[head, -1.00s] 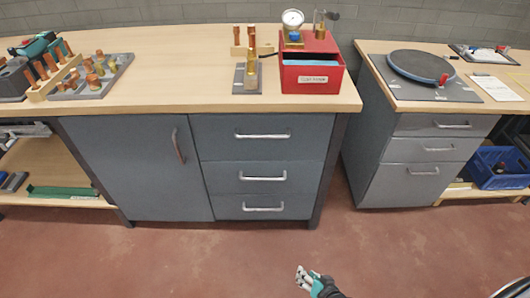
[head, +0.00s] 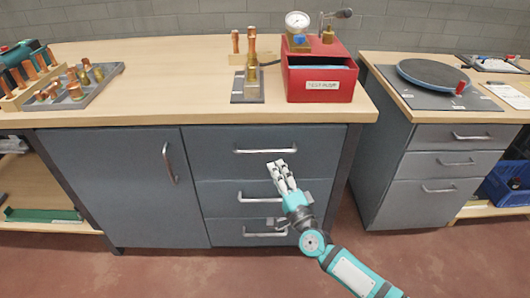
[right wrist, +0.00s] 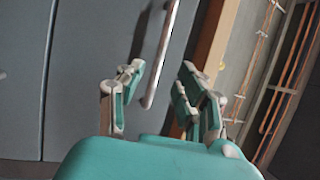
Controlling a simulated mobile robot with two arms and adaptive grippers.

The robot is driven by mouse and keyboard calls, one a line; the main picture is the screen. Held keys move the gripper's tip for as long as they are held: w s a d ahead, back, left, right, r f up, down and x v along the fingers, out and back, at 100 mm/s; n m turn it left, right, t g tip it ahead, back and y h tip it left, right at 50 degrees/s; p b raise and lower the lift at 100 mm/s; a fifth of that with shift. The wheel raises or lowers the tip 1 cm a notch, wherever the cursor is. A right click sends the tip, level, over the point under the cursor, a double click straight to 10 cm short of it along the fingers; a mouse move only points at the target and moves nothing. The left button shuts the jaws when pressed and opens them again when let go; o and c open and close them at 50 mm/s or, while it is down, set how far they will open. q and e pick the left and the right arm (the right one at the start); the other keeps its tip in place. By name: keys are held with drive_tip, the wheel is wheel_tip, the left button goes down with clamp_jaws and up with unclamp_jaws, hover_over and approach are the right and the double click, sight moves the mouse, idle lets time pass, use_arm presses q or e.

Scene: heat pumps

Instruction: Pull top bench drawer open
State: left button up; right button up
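The top bench drawer (head: 222,140) is the uppermost of three grey drawers in the near bench, and its front sits flush and closed. Its silver bar handle (head: 266,151) runs across the front. The handle also shows in the right wrist view (right wrist: 161,55), slanting ahead of the fingers. My right gripper (head: 279,166) is just below and right of the handle's middle in the head view. In the right wrist view my right gripper (right wrist: 160,85) is open, with nothing held between its fingers. My left gripper is not in view.
The wooden benchtop (head: 180,75) overhangs the drawers and shows as an edge in the right wrist view. A red box (head: 320,85) stands near its front edge. My right forearm partly covers the lower drawers (head: 225,197). A second bench (head: 420,165) stands to the right.

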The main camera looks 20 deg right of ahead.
sight(265, 152)
drive_tip(key=b+x, duration=0.1)
drive_tip(key=x, duration=0.8)
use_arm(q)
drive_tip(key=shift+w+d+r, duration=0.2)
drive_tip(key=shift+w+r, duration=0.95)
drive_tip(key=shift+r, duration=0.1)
use_arm(e)
drive_tip(key=shift+s, duration=0.1)
clamp_jaws()
